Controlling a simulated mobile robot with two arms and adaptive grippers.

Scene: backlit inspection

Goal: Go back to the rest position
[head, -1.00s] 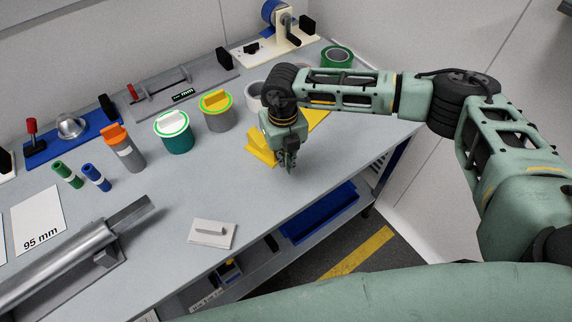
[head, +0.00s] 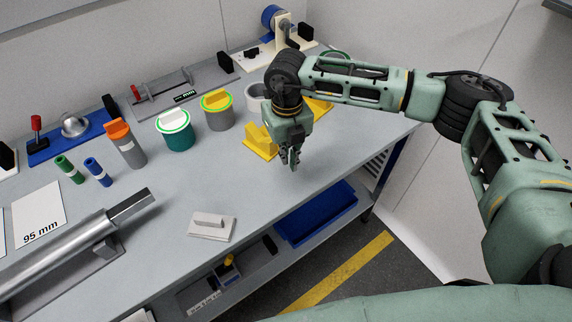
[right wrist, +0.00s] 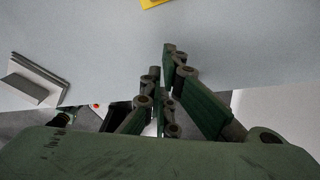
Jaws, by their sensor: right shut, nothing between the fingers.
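My right gripper (head: 291,157) hangs over the right part of the grey workbench (head: 185,185), pointing down, with its fingers together and nothing held. It also shows in the right wrist view (right wrist: 165,95), with the fingers close together over the bench's front edge. In the head view it is just in front of a yellow block-like stand (head: 259,142), which it partly overlaps in the picture. My left gripper is in no frame.
A pale plate with a raised bar (head: 212,226) lies near the front edge. Behind stand a green-ringed teal canister (head: 178,136), a grey canister (head: 218,118) and an orange-topped cylinder (head: 127,146). A metal cylinder fixture (head: 70,250) lies front left. A blue tray (head: 315,218) sits below.

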